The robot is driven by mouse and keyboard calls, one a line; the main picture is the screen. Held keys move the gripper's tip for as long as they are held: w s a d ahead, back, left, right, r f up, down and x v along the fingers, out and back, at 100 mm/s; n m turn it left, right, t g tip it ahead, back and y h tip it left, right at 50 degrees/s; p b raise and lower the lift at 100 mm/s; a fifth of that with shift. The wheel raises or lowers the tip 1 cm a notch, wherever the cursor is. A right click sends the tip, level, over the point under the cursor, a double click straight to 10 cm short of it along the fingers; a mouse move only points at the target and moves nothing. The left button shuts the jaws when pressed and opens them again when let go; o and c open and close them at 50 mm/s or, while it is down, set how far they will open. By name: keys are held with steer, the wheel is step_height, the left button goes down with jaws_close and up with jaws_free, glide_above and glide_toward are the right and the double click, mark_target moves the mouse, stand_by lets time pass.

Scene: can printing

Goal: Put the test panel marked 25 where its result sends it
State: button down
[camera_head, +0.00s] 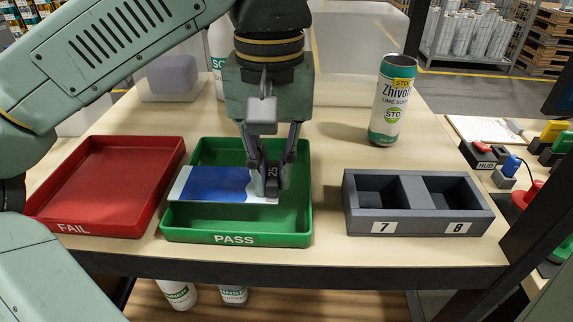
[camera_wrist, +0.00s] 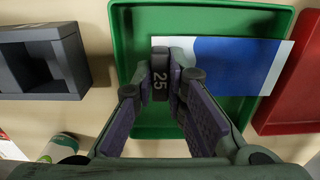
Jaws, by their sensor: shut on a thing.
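The test panel (camera_head: 215,184) is a flat plate with white ends and a blue middle. It carries a dark tab marked 25, which is readable in the wrist view (camera_wrist: 161,80). My gripper (camera_head: 272,178) is shut on this tab. The panel lies flat over the green PASS tray (camera_head: 236,239), its white left end reaching to the tray's left rim. I cannot tell whether it touches the tray floor. The red FAIL tray (camera_head: 105,222) is empty, just left of the green tray. The panel also shows in the wrist view (camera_wrist: 230,62).
A grey two-slot block (camera_head: 420,227) marked 7 and 8 stands empty at the right. A Zhivo can (camera_head: 391,100) stands behind it. A clear bin (camera_head: 172,80) and a white bottle are at the back. The table between the green tray and the block is clear.

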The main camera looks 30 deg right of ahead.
steer(key=w+d, duration=0.2)
steer(key=d, duration=0.1)
steer(key=shift+d+f+p, duration=0.1)
steer(key=shift+d+p, duration=0.05)
steer(key=shift+p, duration=0.15)
steer(key=shift+w+d+f, duration=0.15)
steer(key=shift+f, duration=0.1)
steer(key=shift+f+p, duration=0.55)
steer(key=shift+f, duration=1.05)
steer(key=shift+f, duration=0.1)
steer(key=c, duration=2.1)
jaws_free()
steer(key=shift+f, duration=0.1)
steer(key=shift+o, duration=1)
